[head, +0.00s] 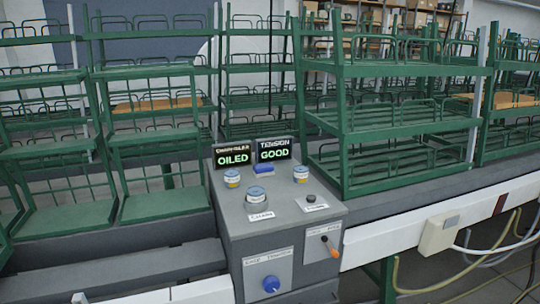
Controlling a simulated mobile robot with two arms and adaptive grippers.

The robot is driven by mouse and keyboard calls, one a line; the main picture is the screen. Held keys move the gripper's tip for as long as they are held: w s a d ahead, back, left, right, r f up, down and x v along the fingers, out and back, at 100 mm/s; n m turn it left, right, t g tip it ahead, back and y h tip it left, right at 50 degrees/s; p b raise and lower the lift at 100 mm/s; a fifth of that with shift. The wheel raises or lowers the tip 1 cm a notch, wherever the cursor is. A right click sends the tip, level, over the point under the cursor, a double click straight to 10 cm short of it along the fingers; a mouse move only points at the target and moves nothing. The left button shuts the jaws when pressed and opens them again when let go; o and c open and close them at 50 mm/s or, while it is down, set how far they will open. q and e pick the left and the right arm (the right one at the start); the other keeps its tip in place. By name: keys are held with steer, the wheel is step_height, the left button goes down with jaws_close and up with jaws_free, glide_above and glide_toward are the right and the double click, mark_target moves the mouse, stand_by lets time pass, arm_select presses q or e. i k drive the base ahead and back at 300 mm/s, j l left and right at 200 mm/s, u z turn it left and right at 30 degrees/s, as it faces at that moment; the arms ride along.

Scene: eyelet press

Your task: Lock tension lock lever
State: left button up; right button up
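A small lever (330,247) with an orange grip sits on a light plate on the front face of a grey control box (292,228). Its dark pivot is at the upper left and the orange end points down and to the right. The plate's label is too small to read surely. A display (273,151) on top of the box reads "TENSION GOOD" in green. A blue knob (271,284) is on a larger plate, lower left of the lever. Neither of my grippers is in view.
A second display (235,157) reads "OILED". Green wire racks (390,125) stand behind. A beige junction box (438,232) with cables is at right. The lever's front is unobstructed.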

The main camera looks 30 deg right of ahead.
mark_target(335, 254)
steer(key=l+z, duration=0.2)
steer(key=z, duration=1.25)
